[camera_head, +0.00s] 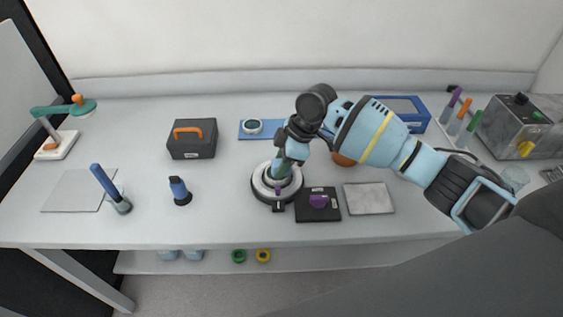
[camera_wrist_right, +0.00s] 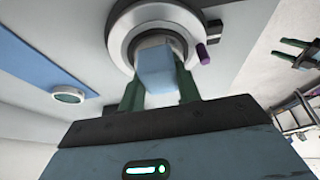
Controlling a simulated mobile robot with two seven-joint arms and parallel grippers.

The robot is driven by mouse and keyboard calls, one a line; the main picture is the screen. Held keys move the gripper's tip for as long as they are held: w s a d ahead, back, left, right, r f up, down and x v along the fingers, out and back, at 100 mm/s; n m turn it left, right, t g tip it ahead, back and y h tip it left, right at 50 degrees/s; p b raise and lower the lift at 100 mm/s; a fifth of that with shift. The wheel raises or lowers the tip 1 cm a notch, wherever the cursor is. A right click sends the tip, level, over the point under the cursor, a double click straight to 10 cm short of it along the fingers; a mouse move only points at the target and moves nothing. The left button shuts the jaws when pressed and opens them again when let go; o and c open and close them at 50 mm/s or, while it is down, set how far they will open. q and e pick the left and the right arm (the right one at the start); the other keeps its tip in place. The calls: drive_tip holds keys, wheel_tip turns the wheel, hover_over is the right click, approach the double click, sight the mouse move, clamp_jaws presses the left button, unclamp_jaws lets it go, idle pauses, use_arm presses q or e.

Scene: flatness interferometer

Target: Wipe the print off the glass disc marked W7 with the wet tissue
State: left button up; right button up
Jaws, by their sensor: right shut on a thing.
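My right gripper (camera_head: 281,172) reaches down over a round white and dark ring stand (camera_head: 258,190) at the middle of the table. In the right wrist view its two dark green fingers (camera_wrist_right: 160,88) are shut on a pale blue block-like piece (camera_wrist_right: 155,68), which looks like the wet tissue. It is over the ring's centre; I cannot tell whether it touches the glass. Any disc inside the ring is mostly hidden, and I cannot read a W7 mark or see a print. My left gripper (camera_wrist_right: 281,48) seems to show at the right wrist view's right edge, fingers apart and empty.
A small round disc (camera_head: 252,126) lies on a blue mat (camera_head: 276,124) behind the ring. A black pad with a purple disc (camera_head: 318,201) and a grey tray (camera_head: 369,199) are to its right. A dark case (camera_head: 192,148) stands left.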

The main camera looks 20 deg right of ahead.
drive_tip(key=shift+w+a+f, duration=0.1)
drive_tip(key=shift+w+a, duration=0.05)
drive_tip(key=shift+a, duration=0.5)
drive_tip(key=shift+a, duration=0.1)
drive_tip(key=shift+w+a, duration=0.1)
drive_tip(key=shift+a, duration=0.35)
use_arm(q)
drive_tip(key=shift+w+r, duration=0.1)
use_arm(e)
drive_tip(key=shift+d, duration=0.15)
use_arm(q)
drive_tip(key=shift+w+r, duration=0.2)
drive_tip(key=shift+r, duration=0.1)
use_arm(e)
drive_tip(key=shift+d, duration=0.7)
use_arm(q)
drive_tip(key=shift+w+p, duration=0.1)
drive_tip(key=shift+p, duration=0.2)
use_arm(e)
drive_tip(key=shift+s+d, duration=0.1)
drive_tip(key=shift+s, duration=0.1)
drive_tip(key=shift+d, duration=0.3)
use_arm(q)
drive_tip(key=shift+w+r, duration=0.1)
drive_tip(key=shift+r, duration=0.1)
use_arm(e)
drive_tip(key=shift+a, duration=0.15)
